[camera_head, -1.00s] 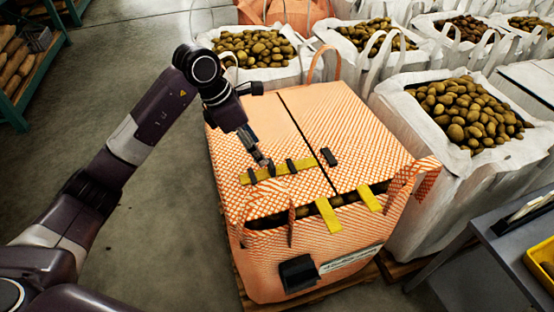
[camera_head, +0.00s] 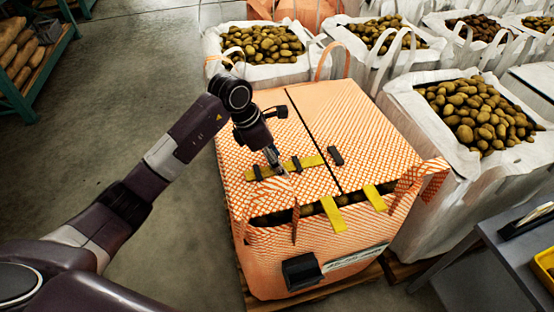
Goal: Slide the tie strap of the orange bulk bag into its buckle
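The orange bulk bag (camera_head: 362,118) stands on a pallet with its patterned top flaps mostly closed. A yellow strip (camera_head: 312,161) with several small dark pieces lies across the left flap. My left gripper (camera_head: 275,162) points down at this strip; its fingers are too small to tell open from shut, or whether they touch it. A black buckle-like piece (camera_head: 336,155) lies on the right flap, right of the gripper. Two yellow straps (camera_head: 333,215) (camera_head: 375,198) hang over the front opening. I cannot tell which piece is the tie strap. My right gripper is out of view.
White bags of potatoes (camera_head: 440,160) stand behind and right of the orange bag. A grey table (camera_head: 515,250) with a yellow crate (camera_head: 543,262) is at the right edge. A green rack (camera_head: 60,60) stands at upper left. The floor at left is clear.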

